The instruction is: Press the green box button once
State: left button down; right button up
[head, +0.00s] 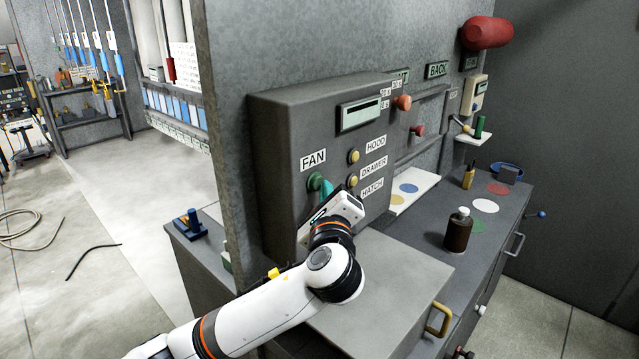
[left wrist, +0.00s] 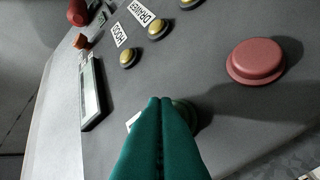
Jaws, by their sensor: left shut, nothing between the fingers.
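The grey control box (head: 285,130) stands on the bench against the wall, with a green button (head: 314,180) under the FAN label. My left gripper (head: 326,187) is at the front of the box, its teal fingers right beside the green button. In the left wrist view the shut, empty fingers (left wrist: 160,101) point at the panel and cover most of the green button (left wrist: 203,113). I cannot tell whether the tips touch it. My right gripper is not in view.
Yellow buttons (head: 353,156) for HOOD, DRAWER and HATCH sit right of the green one. A large red button (left wrist: 256,61) shows in the left wrist view. A brown bottle (head: 458,230) stands on the bench to the right.

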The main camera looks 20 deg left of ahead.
pick_arm(q)
jog(key=shift+w+a, duration=0.1)
jog(key=shift+a, duration=0.3)
jog(key=shift+d, duration=0.1)
dwell(0.5)
jog(key=shift+s+d+p, duration=0.3)
jog(key=shift+d+p, duration=0.15)
jog(key=shift+d, duration=0.25)
jog(key=d, duration=0.1)
jog(key=s+d+p, duration=0.1)
jog(key=d, duration=0.2)
jog(key=shift+s+d, duration=0.35)
dwell(0.5)
